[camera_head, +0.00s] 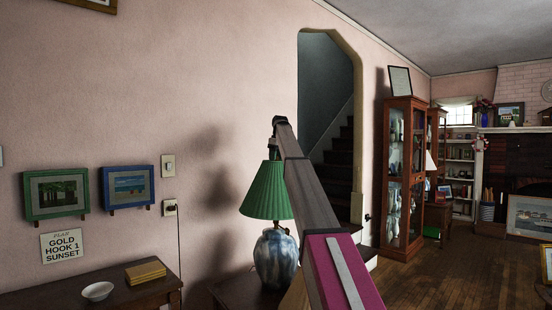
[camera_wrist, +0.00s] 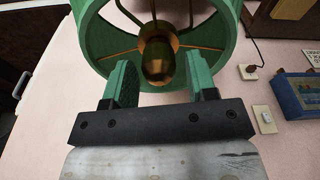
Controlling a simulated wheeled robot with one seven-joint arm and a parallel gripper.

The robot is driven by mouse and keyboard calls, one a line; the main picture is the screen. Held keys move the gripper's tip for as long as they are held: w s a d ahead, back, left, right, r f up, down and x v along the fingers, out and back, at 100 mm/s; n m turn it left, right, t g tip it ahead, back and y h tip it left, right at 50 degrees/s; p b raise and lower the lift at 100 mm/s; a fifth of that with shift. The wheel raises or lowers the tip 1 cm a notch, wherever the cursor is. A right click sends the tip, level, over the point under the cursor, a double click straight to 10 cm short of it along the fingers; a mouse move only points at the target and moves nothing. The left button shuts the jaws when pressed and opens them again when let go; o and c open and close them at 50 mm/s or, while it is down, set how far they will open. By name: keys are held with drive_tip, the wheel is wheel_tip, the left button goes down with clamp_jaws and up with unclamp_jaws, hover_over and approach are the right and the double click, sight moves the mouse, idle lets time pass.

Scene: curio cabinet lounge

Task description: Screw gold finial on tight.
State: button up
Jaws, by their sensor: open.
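The lamp's pleated green shade (camera_head: 267,190) sits on a blue-and-white ceramic lamp base (camera_head: 276,258) in the head view. The wrist view looks into the shade's ring (camera_wrist: 90,40), with thin spokes meeting near its middle. A rounded gold-brown finial (camera_wrist: 157,62) shows there, between and slightly beyond my fingertips. My gripper (camera_wrist: 162,75) is open, with one finger on each side of the finial and a visible gap at both. In the head view my gripper (camera_head: 275,146) is just above the shade's top, and the finial cannot be made out.
The lamp stands on a dark wooden table (camera_head: 232,291) against the pink wall. A side table (camera_head: 60,294) at left holds a white bowl (camera_head: 97,291) and a yellow stack (camera_head: 145,272). A glass cabinet (camera_head: 403,180) stands right.

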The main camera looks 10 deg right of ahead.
drive_tip(key=n, duration=0.5)
drive_tip(key=shift+g, duration=0.3)
drive_tip(key=shift+n+g+y, duration=0.3)
drive_tip(key=shift+n+g, duration=0.1)
drive_tip(key=shift+n, duration=2.1)
clamp_jaws()
drive_tip(key=shift+m+t, duration=0.3)
drive_tip(key=shift+m, duration=1.8)
drive_tip(key=o, duration=0.6)
unclamp_jaws()
drive_tip(key=shift+c, duration=0.2)
drive_tip(key=shift+r, duration=0.1)
